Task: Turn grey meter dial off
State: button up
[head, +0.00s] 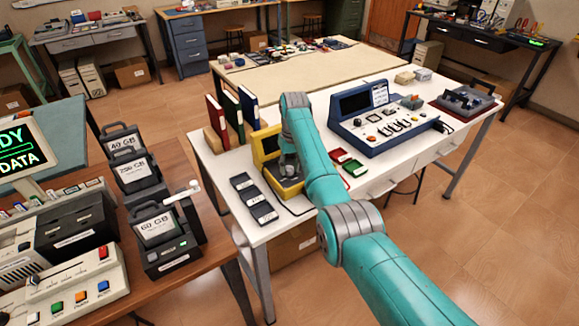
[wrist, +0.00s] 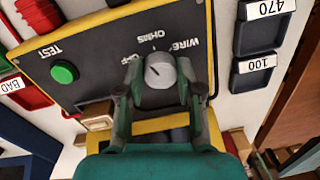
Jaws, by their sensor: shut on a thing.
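The grey meter dial (wrist: 160,70) is a round knob on the dark panel of the yellow-framed meter (wrist: 100,58). Labels OHMS, OFF and WIRE curve around it. A pale pointer line shows on its face, toward the OFF and OHMS side; I cannot tell which label it meets exactly. My gripper (wrist: 158,88) is shut on the dial, one finger on each side. In the head view the yellow meter (head: 262,141) stands on the white table, and my arm hides the dial and most of my gripper.
A green TEST button (wrist: 64,72) is on the same panel. Dark trays labelled 470 (wrist: 257,35) and 100 (wrist: 254,75) lie beside the meter. A blue console (head: 372,130) and red and green trays (head: 353,167) stand to the right of my arm on the white table.

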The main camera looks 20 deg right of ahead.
aim_at(291, 167)
jog(key=shift+n, duration=2.3)
jog(key=o, duration=1.2)
jog(key=shift+c, duration=0.2)
jog(key=shift+r, duration=0.1)
notch_tip(291, 167, up, 12)
jog(key=shift+w+d, duration=0.2)
jog(key=shift+d, duration=0.15)
